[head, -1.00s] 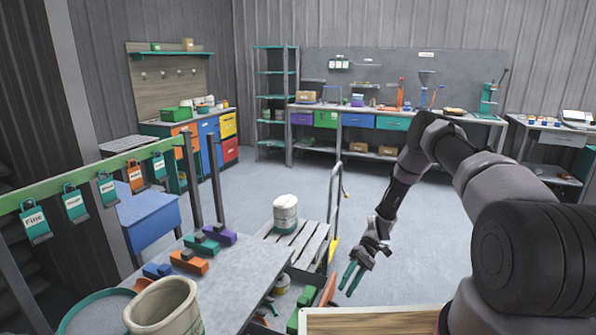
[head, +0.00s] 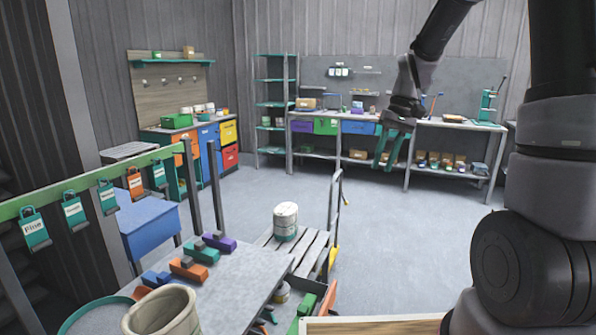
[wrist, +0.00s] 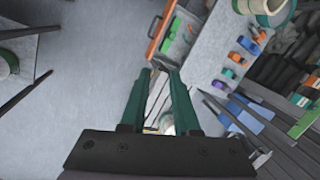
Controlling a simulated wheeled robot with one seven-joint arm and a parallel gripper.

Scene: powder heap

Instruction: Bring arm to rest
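My arm rises along the right side of the head view, with its forearm raised and bent at the top. My gripper (head: 385,163) hangs from it with its green fingers pointing down, in front of the far workbench in the picture. The fingers are apart with nothing between them. In the wrist view, my gripper (wrist: 160,73) also shows two separate green fingers, empty, with the floor and the near table far below.
The near table (head: 235,295) holds coloured blocks and a large beige pot (head: 160,312). A white drum (head: 286,220) stands on a pallet cart (head: 310,250). A rail with hanging tags (head: 73,212) runs along the left. The middle floor (head: 400,230) is clear.

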